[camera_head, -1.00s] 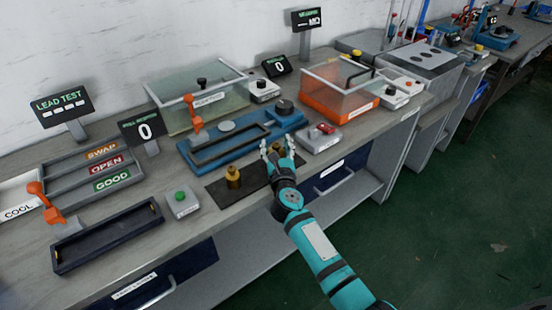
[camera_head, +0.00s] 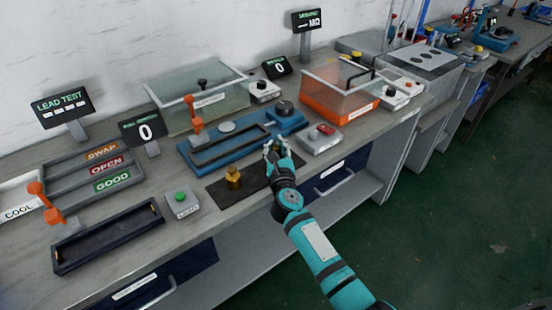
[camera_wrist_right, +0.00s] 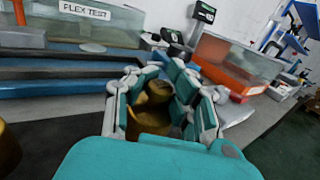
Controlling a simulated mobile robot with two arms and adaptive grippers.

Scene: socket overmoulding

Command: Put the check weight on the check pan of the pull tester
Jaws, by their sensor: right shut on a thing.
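My right gripper (camera_head: 277,150) is shut on a brass weight at the right part of a dark mat (camera_head: 212,191). In the right wrist view this brass weight (camera_wrist_right: 154,115) stands between the fingers, its lower part partly hidden. A second brass weight (camera_head: 233,178) stands on the mat to the left; its edge shows in the right wrist view (camera_wrist_right: 8,150). Behind the mat is a blue fixture (camera_head: 186,146) with a black-framed opening, a round pale grey disc (camera_head: 227,127) and a black round part (camera_head: 284,106). Which of these is the check pan is unclear. My left gripper is not in view.
A grey box with a red button (camera_head: 320,138) stands right of my gripper. A grey box with a green button (camera_head: 181,204) is left of the mat. An orange lever (camera_head: 194,115) rises at the fixture's left. An orange-based clear bin (camera_head: 338,100) is behind right.

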